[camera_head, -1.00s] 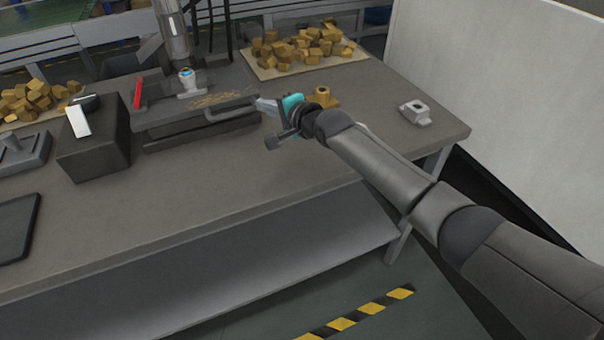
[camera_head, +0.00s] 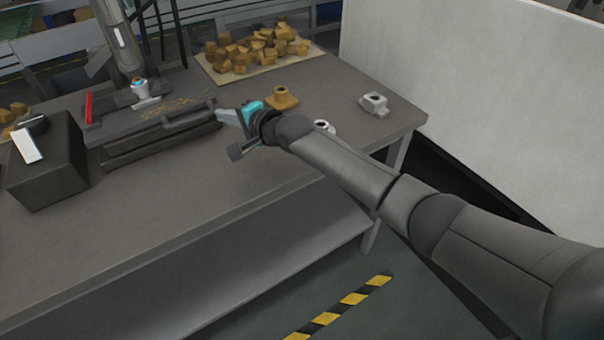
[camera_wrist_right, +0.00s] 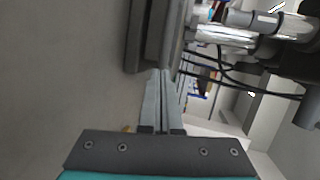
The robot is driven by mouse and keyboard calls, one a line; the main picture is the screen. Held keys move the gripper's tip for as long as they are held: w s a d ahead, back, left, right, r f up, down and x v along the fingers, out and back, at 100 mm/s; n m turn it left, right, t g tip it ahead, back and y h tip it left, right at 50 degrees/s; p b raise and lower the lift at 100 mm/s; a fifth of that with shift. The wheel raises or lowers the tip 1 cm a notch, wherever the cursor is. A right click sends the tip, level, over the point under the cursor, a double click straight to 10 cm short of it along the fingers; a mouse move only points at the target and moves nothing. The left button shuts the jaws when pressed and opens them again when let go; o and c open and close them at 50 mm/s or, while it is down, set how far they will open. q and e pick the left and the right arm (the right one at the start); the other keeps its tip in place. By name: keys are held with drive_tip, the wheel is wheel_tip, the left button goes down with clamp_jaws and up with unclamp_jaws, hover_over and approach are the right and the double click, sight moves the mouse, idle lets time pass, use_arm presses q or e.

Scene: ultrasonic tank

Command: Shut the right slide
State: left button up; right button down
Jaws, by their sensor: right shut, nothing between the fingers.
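A flat dark slide with a handle (camera_head: 189,116) lies on a dark base (camera_head: 165,146) on the table, with brownish shavings or crumbs on its top. My right gripper (camera_head: 226,117) is at the right end of this slide, close to the handle. Its pale fingers are together with nothing between them. In the right wrist view, the shut fingers (camera_wrist_right: 163,95) point at a dark slab edge (camera_wrist_right: 150,35) just beyond them. I cannot tell whether they touch it. My left gripper is out of view.
A dark block (camera_head: 48,165) stands left of the slide, and a vertical metal column (camera_head: 122,45) behind it. A brass part (camera_head: 282,97) and a grey part (camera_head: 375,104) stand to the right. Brass pieces lie on a mat (camera_head: 312,55). The table front (camera_head: 150,205) is clear.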

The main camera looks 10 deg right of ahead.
drive_tip(key=shift+s+d+p, duration=0.15)
drive_tip(key=shift+s+p, duration=0.85)
drive_tip(key=shift+s, duration=0.05)
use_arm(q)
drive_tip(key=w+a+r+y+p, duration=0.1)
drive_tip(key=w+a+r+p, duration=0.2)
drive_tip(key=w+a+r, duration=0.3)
use_arm(e)
drive_tip(key=s, duration=0.2)
drive_tip(key=s+d, duration=0.1)
drive_tip(key=shift+s+d+r, duration=0.1)
drive_tip(key=shift+s, duration=0.25)
drive_tip(key=s, duration=0.2)
drive_tip(key=s+d+p, duration=0.1)
drive_tip(key=s, duration=0.1)
drive_tip(key=s+d+p, duration=0.1)
drive_tip(key=s, duration=0.1)
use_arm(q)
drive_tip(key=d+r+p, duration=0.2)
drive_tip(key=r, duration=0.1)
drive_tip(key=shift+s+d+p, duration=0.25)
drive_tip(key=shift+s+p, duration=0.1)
use_arm(e)
drive_tip(key=s+a+f+v, duration=0.1)
drive_tip(key=v, duration=1.5)
drive_tip(key=shift+s+f, duration=0.2)
drive_tip(key=shift+s, duration=0.2)
drive_tip(key=shift+a, duration=0.15)
